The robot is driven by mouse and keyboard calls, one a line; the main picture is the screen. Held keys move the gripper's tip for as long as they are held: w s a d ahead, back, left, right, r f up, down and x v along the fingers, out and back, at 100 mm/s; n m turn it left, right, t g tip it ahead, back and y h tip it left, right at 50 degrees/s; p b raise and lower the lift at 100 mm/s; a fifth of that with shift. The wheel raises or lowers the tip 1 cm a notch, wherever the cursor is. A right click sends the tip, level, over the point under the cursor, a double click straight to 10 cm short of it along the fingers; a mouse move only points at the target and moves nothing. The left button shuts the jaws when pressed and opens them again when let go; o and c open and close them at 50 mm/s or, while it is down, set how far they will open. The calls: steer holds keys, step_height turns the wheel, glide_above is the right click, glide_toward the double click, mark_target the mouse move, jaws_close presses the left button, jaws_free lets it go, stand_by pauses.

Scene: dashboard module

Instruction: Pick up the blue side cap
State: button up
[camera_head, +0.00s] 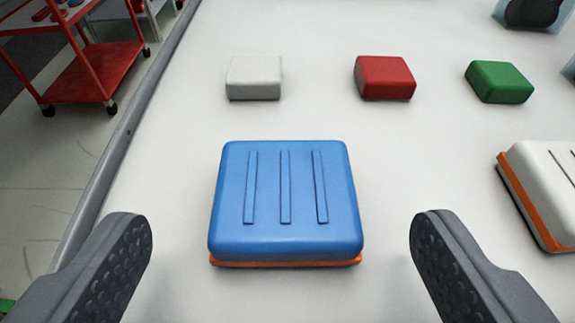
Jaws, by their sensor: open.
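The blue side cap (285,200) lies flat on the white table in the middle of the view. It is a rounded block with three raised ribs on top and an orange strip along its bottom front edge. My gripper (281,240) is open and empty. Its two dark grey textured fingers show at the lower left and lower right, one on each side of the cap. Both fingers are apart from it, with a wider gap in the picture on the left and right than the cap's own edges.
A white block (254,78), a red block (385,78) and a green block (499,82) stand in a row behind the cap. A white cap with an orange edge (545,190) is at the right. The table's grey edge (128,125) runs along the left, with a red cart (90,70) beyond.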

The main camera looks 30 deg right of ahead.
mark_target(287, 207)
steer(key=shift+b+x, duration=0.9)
steer(key=shift+x, duration=1.65)
steer(key=shift+s+f, duration=0.15)
steer(key=shift+c, duration=0.3)
steer(key=c, duration=1)
